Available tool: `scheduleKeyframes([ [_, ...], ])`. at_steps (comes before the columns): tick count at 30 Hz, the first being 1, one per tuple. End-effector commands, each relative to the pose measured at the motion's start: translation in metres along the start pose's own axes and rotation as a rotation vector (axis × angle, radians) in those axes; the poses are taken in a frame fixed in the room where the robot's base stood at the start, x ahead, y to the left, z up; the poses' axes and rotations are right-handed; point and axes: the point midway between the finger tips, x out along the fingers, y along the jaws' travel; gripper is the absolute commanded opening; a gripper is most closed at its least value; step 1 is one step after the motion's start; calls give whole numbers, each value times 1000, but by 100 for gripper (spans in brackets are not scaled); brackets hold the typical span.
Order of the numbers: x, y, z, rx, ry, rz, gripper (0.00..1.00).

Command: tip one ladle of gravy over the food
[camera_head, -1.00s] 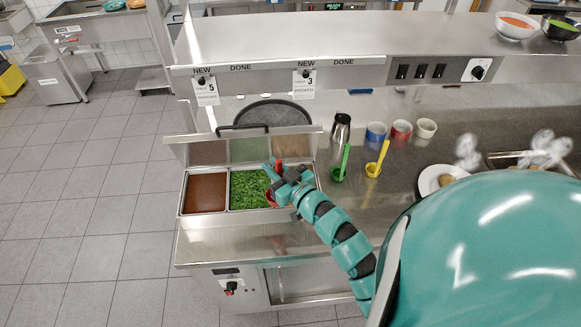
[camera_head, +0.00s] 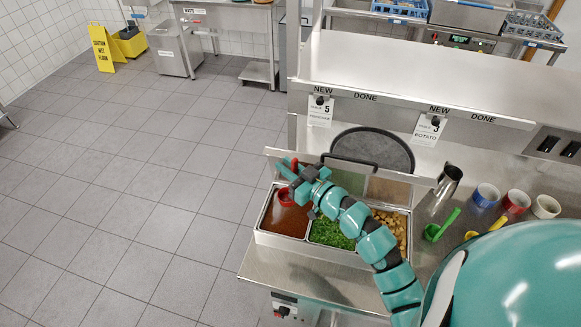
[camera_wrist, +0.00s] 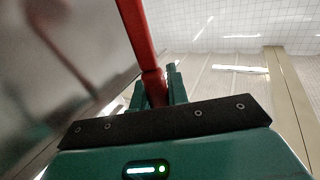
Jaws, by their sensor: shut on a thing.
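My gripper (camera_head: 308,186) is shut on the handle of a red ladle (camera_head: 286,198). The ladle's bowl hangs over the left bin of brown gravy (camera_head: 285,222); I cannot tell whether it touches the gravy or holds any. In the wrist view, the red handle (camera_wrist: 140,35) runs up from between my fingers (camera_wrist: 158,88). The middle bin holds chopped green food (camera_head: 330,234), and the right bin holds tan chunks (camera_head: 391,228), partly hidden by my arm. No plated food is in view now.
A steel flask (camera_head: 447,183), blue (camera_head: 485,195), red (camera_head: 516,202) and white (camera_head: 545,206) cups, and a green ladle (camera_head: 446,222) stand to the right. A dark round tray (camera_head: 385,148) lies behind.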

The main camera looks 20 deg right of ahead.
Motion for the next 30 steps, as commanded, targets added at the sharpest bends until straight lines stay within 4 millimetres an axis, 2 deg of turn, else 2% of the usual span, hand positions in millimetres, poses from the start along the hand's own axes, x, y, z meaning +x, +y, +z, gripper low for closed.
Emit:
scheduleKeyframes([
  [30, 0, 1, 91, -1, 2, 3, 0],
])
